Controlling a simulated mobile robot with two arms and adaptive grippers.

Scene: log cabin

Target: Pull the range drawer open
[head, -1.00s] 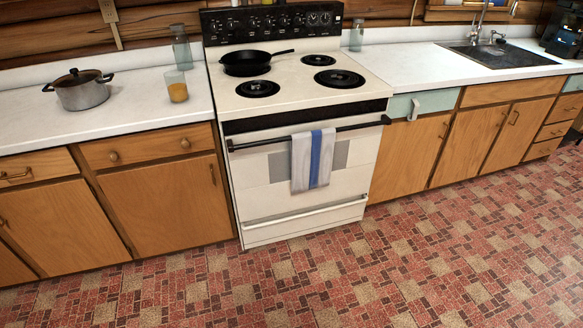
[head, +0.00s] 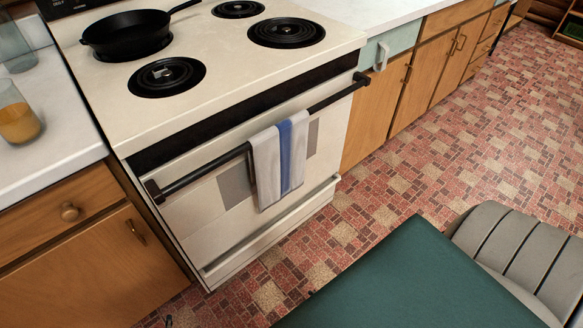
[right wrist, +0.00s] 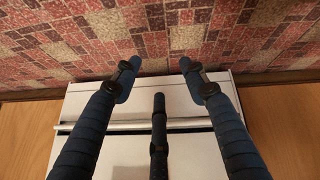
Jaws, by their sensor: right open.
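The white range (head: 215,205) stands in the head view with its bottom drawer (head: 276,234) flush with the front, shut. A pale horizontal handle (head: 300,207) runs along the drawer top. In the right wrist view, the drawer front (right wrist: 138,104) and its handle (right wrist: 184,124) lie behind my right gripper (right wrist: 158,78). Its dark fingers are spread apart and empty, two at the sides and one in the middle. They overlap the handle in the picture; I cannot tell whether they touch it. My left gripper is not in view.
A towel (head: 279,160) with a blue stripe hangs on the black oven door handle (head: 203,171). A black skillet (head: 127,34) sits on the cooktop. A glass of orange drink (head: 17,112) stands on the left counter.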

